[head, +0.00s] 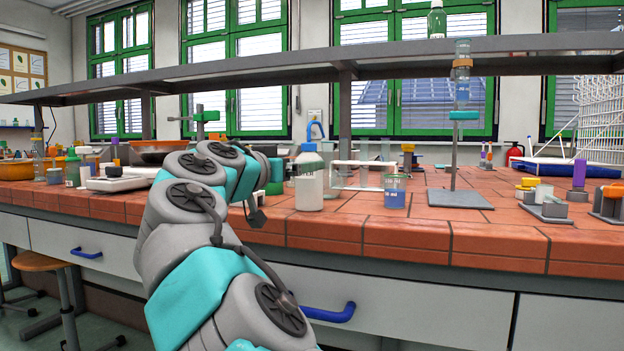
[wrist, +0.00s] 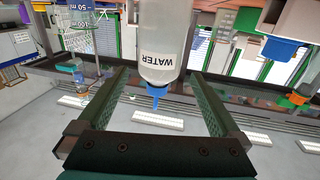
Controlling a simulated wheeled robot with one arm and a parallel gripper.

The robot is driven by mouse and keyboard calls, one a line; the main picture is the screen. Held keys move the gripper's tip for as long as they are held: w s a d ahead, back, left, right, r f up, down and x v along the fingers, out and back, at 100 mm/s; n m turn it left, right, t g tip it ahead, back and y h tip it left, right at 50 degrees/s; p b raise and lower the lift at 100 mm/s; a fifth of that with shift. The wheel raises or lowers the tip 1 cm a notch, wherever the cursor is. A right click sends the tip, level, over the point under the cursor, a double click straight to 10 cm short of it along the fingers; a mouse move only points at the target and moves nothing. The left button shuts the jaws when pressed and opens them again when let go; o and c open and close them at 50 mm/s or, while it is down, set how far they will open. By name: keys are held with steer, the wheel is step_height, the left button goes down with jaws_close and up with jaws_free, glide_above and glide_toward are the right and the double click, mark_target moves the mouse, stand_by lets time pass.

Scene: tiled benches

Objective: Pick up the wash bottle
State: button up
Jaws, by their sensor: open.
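The wash bottle (head: 309,190) is white with a blue bent nozzle and stands upright near the bench's front edge in the head view. In the wrist view the wash bottle (wrist: 163,40) appears upside down, with the word WATER on it and its blue tip pointing down. My gripper (wrist: 160,74) is open and empty, one dark green finger on each side of the bottle in the picture. I cannot tell whether the fingertips reach around the bottle.
A beaker of blue liquid (head: 395,194) stands close to the right of the bottle. A glassware rack (head: 362,164) is behind them. A stand with a grey base plate (head: 460,199) is further right. A shelf (head: 400,62) runs above the tiled bench (head: 400,232).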

mark_target(315, 149)
steer(key=shift+w+f, duration=0.1)
steer(key=shift+w, duration=0.15)
steer(key=shift+p+x, duration=0.55)
steer(key=shift+x, duration=3.2)
steer(key=shift+s+d+f, duration=0.1)
steer(key=c, duration=0.8)
steer(key=shift+r+p, duration=0.7)
steer(key=shift+r, duration=1.05)
steer(key=shift+s+d+r+b, duration=0.1)
steer(key=shift+s+d+b, duration=0.05)
steer(key=shift+s+b, duration=0.45)
steer(key=shift+s+d+b, duration=0.2)
steer(key=shift+s+b, duration=0.2)
steer(key=shift+s, duration=0.4)
steer(key=s+d, duration=0.1)
steer(key=s, duration=0.3)
steer(key=s+d+r+b, duration=0.1)
steer(key=s, duration=0.3)
steer(key=s+d, duration=0.1)
steer(key=s, duration=0.3)
steer(key=shift+s+r+b, duration=0.2)
steer(key=shift+s+b, duration=0.2)
